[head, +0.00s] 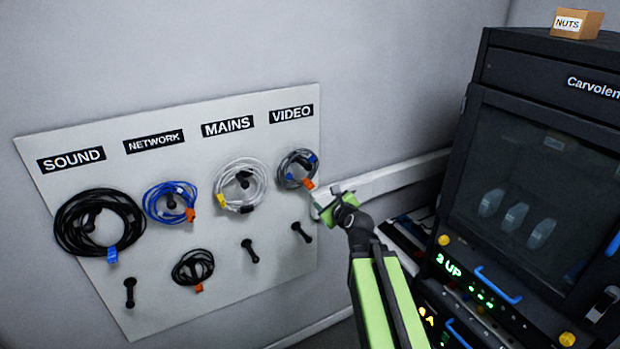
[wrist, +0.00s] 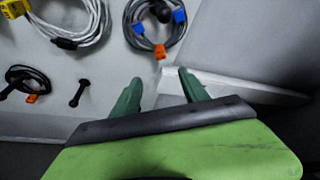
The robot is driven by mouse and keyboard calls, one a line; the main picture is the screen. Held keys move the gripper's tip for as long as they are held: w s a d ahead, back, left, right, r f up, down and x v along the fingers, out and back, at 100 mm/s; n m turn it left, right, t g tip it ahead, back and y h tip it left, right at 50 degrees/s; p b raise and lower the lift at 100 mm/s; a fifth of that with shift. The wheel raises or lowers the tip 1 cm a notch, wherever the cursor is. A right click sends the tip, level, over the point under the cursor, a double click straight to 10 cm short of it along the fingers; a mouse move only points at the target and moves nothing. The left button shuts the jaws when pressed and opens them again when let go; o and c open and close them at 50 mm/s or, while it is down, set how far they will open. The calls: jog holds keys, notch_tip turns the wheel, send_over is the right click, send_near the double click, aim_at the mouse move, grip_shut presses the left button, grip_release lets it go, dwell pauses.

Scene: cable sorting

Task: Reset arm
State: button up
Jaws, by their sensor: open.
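My gripper (head: 333,206) is at the right edge of the white pegboard in the head view, just below and right of the grey cable coil (head: 298,169) under the VIDEO label. In the wrist view its two green fingers (wrist: 160,90) stand apart with nothing between them. The grey coil (wrist: 156,28), with blue and orange ends, hangs on its peg ahead of the fingers, apart from them. My green arm (head: 376,295) reaches up from the bottom of the head view.
The board (head: 215,285) also holds a black coil (head: 98,222), a blue coil (head: 170,202), a white coil (head: 240,186) and a small black coil (head: 193,267). Several lower pegs are bare. A dark cabinet (head: 480,170) with a NUTS box (head: 577,23) on top stands close at right.

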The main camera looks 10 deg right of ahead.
jog(key=s+a+f+n+g+b, duration=0.2)
jog(key=a+f+n+b, duration=0.15)
jog(key=f, duration=0.35)
jog(key=s+a+f+n+g+y+b, duration=0.1)
jog(key=s+a+f+n+g+b, duration=0.1)
jog(key=f+n+b, duration=0.35)
jog(key=s+a+f+n+g+b, duration=0.1)
jog(key=s+a+f+n+b, duration=0.15)
jog(key=f, duration=0.65)
jog(key=s+d+f+n+g+h, duration=0.1)
jog(key=s+d+f+n+g, duration=0.1)
jog(key=s+n, duration=0.6)
jog(key=s+d+f+n+g+h, duration=0.1)
jog(key=s+d+f+n+g, duration=0.1)
jog(key=s+f+n+g, duration=0.3)
jog(key=s+n+g, duration=0.1)
jog(key=s+n, duration=0.2)
jog(key=n, duration=0.1)
jog(key=shift+f+g+h, duration=0.15)
jog(key=shift+g+h, duration=0.25)
